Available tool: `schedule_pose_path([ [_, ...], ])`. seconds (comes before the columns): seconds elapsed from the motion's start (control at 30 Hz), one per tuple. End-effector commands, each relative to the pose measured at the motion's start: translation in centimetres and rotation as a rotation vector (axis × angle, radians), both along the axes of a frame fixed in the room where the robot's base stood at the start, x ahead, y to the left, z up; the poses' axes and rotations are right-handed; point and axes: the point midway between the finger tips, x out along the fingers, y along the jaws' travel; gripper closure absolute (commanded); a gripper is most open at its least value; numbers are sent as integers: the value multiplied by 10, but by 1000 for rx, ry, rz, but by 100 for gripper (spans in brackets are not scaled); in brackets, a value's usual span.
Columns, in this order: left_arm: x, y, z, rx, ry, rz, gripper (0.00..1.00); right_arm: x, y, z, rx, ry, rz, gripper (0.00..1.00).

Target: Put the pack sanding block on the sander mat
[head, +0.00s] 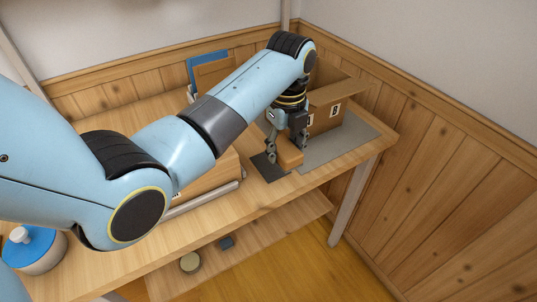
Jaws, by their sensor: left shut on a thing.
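My left gripper (284,143) reaches down from above near the right end of the table and is shut on an orange-brown block, the sanding block (291,158). The block is at the right edge of a small dark mat (263,170), which partly shows to its left and below. I cannot tell whether the block touches the mat. A larger grey mat (345,144) lies to the right of the block. I cannot tell which mat is the sander mat. My right gripper is not in view.
A wooden box with numbered labels (326,117) stands behind the gripper, on the grey mat's side. A blue-lidded jar (36,248) stands at the lower left. A lower shelf (190,285) holds small items. Wood-panelled walls close off the back and right.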

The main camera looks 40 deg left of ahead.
Motion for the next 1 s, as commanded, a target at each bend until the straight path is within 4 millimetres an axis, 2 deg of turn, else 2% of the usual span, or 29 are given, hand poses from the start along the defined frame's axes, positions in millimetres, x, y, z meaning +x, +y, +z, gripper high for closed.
schedule_pose_path([
  [0.03, 4, 14, -7, 4, 2, 2, 79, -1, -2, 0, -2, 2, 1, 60],
  [0.13, 9, 33, -19, 3, 2, 2, 79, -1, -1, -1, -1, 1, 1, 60],
  [0.3, 15, 49, -30, 1, -1, 0, 79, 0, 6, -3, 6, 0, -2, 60],
  [0.37, 15, 50, -34, -1, 1, 0, 79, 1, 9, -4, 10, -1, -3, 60],
  [0.63, 15, 50, -70, -1, 0, 0, 79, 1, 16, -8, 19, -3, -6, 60],
  [1.0, 15, 49, -74, 0, -1, -1, 79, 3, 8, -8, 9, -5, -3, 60],
])
